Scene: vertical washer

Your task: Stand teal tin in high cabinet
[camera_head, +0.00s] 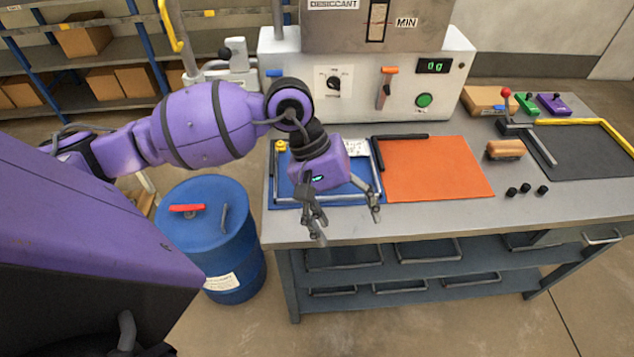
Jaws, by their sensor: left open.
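My left gripper (349,229) is open and hangs over the front edge of the workbench, in front of the blue mat (293,187). Nothing shows between its fingers. I cannot make out a teal tin or a high cabinet in the head view. The gripper and its wrist hide part of the blue mat. My right gripper is not in view.
The grey workbench (440,220) holds an orange mat (435,170), a white machine (455,60), a brown-topped block (505,149) and small black knobs (526,188). A blue drum (180,235) stands left of the bench. Shelves (120,50) with cardboard boxes are behind.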

